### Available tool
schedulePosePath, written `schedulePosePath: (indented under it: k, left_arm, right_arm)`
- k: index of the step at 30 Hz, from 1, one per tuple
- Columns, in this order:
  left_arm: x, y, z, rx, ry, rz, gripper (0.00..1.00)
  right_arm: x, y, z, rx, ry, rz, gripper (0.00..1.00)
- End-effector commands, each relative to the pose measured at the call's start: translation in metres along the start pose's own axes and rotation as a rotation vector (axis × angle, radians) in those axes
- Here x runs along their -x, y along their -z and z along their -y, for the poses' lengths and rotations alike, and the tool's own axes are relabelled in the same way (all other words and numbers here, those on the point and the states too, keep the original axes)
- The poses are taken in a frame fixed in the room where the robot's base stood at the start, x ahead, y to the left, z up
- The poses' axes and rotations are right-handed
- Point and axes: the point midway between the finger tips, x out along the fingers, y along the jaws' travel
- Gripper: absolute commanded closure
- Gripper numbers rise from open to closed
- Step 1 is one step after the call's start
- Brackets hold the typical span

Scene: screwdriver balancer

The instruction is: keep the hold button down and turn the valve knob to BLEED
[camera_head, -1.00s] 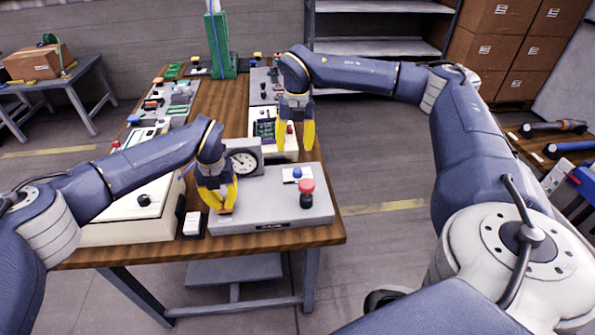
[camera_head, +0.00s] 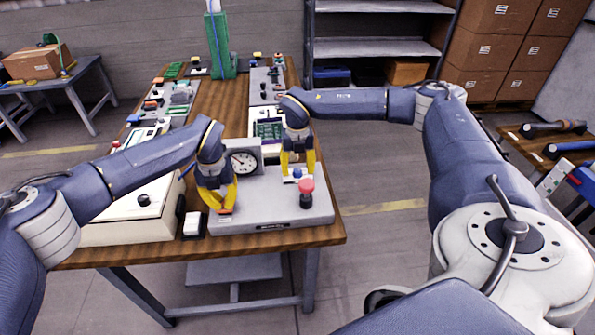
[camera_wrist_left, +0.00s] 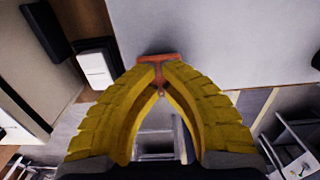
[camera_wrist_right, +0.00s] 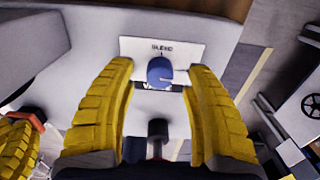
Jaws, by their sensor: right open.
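The blue valve knob (camera_wrist_right: 158,70) sits on a white plate marked BLEED at its top edge. In the right wrist view its white pointer points right, away from the BLEED mark. In the head view the knob (camera_head: 297,173) is at the back right of the grey box (camera_head: 262,205). My right gripper (camera_head: 298,172) is open, with its fingers either side of the knob and gaps visible. My left gripper (camera_head: 225,211) has its fingertips together on the orange-red hold button (camera_wrist_left: 158,59) at the box's front left. The tips hide part of the button.
A red mushroom knob (camera_head: 307,186) stands on the box, close in front of my right gripper. A round gauge (camera_head: 243,162) stands at the box's back. A white switch (camera_head: 193,222) and a cream box (camera_head: 135,218) are to the left.

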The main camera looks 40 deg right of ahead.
Motion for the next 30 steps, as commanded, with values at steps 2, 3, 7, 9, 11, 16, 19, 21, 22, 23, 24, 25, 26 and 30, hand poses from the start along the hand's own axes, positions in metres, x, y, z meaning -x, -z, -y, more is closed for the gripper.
schedulePosePath:
  k: [2, 3, 7, 9, 11, 16, 19, 21, 22, 23, 24, 25, 26, 30]
  left_arm:
    - [-0.0008, 0.0003, -0.0001, 0.0, 0.0, -0.001, 1.0]
    - [-0.0008, 0.0003, -0.0001, 0.0, 0.0, -0.001, 1.0]
    - [-0.0008, 0.0003, -0.0001, 0.0, 0.0, -0.001, 1.0]
    - [-0.0008, 0.0003, 0.0, 0.0, 0.0, -0.001, 1.0]
    - [-0.0008, 0.0003, 0.0, 0.0, 0.0, -0.001, 1.0]
    - [-0.0008, 0.0003, 0.0, 0.0, 0.0, -0.001, 1.0]
    - [-0.0008, 0.0003, 0.0, 0.0, 0.0, -0.001, 1.0]
    - [-0.0008, 0.0003, 0.0, 0.0, 0.0, -0.001, 1.0]
    - [-0.0008, 0.0003, 0.0, 0.0, 0.0, -0.001, 1.0]
    - [-0.0008, 0.0003, 0.0, 0.0, 0.0, -0.001, 1.0]
    - [-0.0008, 0.0003, 0.0, 0.0, 0.0, -0.001, 1.0]
    - [-0.0008, 0.0003, 0.0, 0.0, 0.0, -0.001, 1.0]
    - [-0.0008, 0.0003, 0.0, 0.0, 0.0, -0.001, 1.0]
    - [-0.0008, 0.0003, 0.0, 0.0, 0.0, -0.001, 1.0]
  right_arm:
    - [-0.0058, 0.0002, 0.0001, 0.0, 0.0, -0.001, 0.48]
    - [-0.0078, 0.0001, -0.0001, 0.0, 0.0, 0.0, 0.48]
    - [-0.0122, 0.0002, -0.0002, 0.0, 0.0, 0.0, 0.48]
    - [-0.0131, 0.0002, -0.0001, 0.0, 0.0, 0.0, 0.48]
    - [-0.0134, 0.0002, -0.0001, 0.0, 0.0, 0.0, 0.48]
    - [-0.0133, 0.0002, -0.0002, 0.0, 0.0, 0.0, 0.48]
    - [-0.0132, 0.0002, -0.0001, 0.0, 0.0, 0.0, 0.55]
    - [-0.0132, 0.0002, -0.0002, 0.0, 0.0, 0.0, 0.63]
    - [-0.0131, 0.0001, -0.0002, 0.0, 0.0, 0.0, 0.67]
    - [-0.0131, 0.0001, -0.0002, 0.0, 0.0, 0.0, 0.7]
    - [-0.0131, 0.0001, -0.0002, 0.0, 0.0, 0.0, 0.75]
    - [-0.0131, 0.0001, -0.0002, 0.0, 0.0, 0.0, 0.78]
    - [-0.0131, 0.0001, -0.0002, 0.0, 0.0, 0.0, 0.82]
    - [-0.013, 0.0001, -0.0002, 0.0, 0.0, 0.0, 0.98]
